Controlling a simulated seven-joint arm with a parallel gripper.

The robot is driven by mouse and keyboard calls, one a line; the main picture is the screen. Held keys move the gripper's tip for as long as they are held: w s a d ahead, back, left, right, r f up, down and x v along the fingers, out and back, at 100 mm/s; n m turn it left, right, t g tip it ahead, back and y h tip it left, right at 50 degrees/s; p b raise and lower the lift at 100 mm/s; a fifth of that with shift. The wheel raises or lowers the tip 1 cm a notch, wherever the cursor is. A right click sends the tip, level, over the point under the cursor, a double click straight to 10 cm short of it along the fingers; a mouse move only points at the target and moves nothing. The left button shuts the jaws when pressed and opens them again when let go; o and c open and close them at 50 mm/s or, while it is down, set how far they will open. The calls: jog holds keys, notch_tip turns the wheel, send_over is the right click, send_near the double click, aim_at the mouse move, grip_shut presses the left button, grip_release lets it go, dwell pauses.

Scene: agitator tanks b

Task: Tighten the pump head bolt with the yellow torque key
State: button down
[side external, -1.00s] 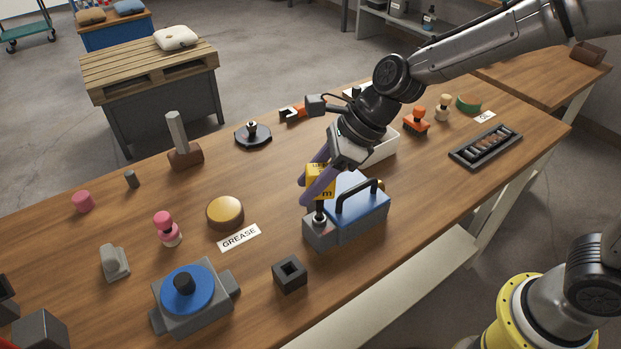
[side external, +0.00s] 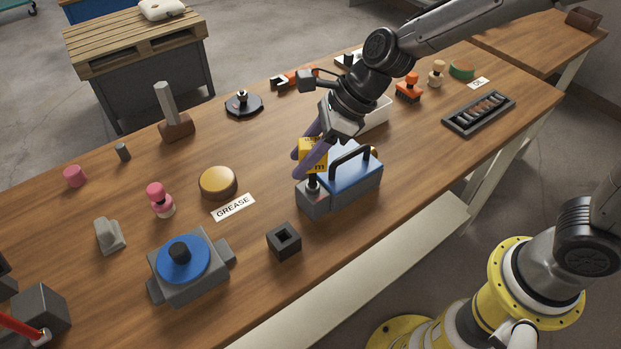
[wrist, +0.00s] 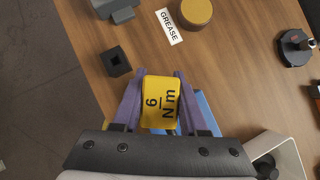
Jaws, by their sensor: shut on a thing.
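The yellow torque key (side external: 312,152) is between my gripper's purple fingers (side external: 309,160), which are shut on it. It stands upright over the grey head (side external: 314,201) of the blue pump (side external: 350,184). Its dark shaft (side external: 313,184) points down at the top of that head. The bolt itself is hidden or cannot be told apart from the shaft's lower end.
The pump's black handle (side external: 351,161) rises close to my gripper. A black square socket block (side external: 284,241) stands in front, left of the pump. A GREASE label (side external: 233,207) and a yellow-topped round tin (side external: 218,182) lie left. A white bin (side external: 376,114) stands behind.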

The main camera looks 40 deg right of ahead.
aim_at(303, 141)
jog(key=shift+w+d+m+t+h, duration=0.1)
jog(key=shift+m+t+h, duration=0.2)
jog(key=shift+m, duration=0.45)
jog(key=shift+w+d+m+t+h, duration=0.1)
jog(key=shift+m+t+h, duration=0.2)
jog(key=shift+m, duration=0.45)
jog(key=shift+f+m, duration=0.1)
jog(key=shift+m, duration=0.2)
jog(key=shift+m+t+h, duration=0.3)
jog(key=shift+m, duration=0.1)
jog(key=shift+w+d+m, duration=0.1)
jog(key=shift+m, duration=0.3)
jog(key=shift+n, duration=0.3)
jog(key=shift+r, duration=1.2)
jog(key=shift+r, duration=0.45)
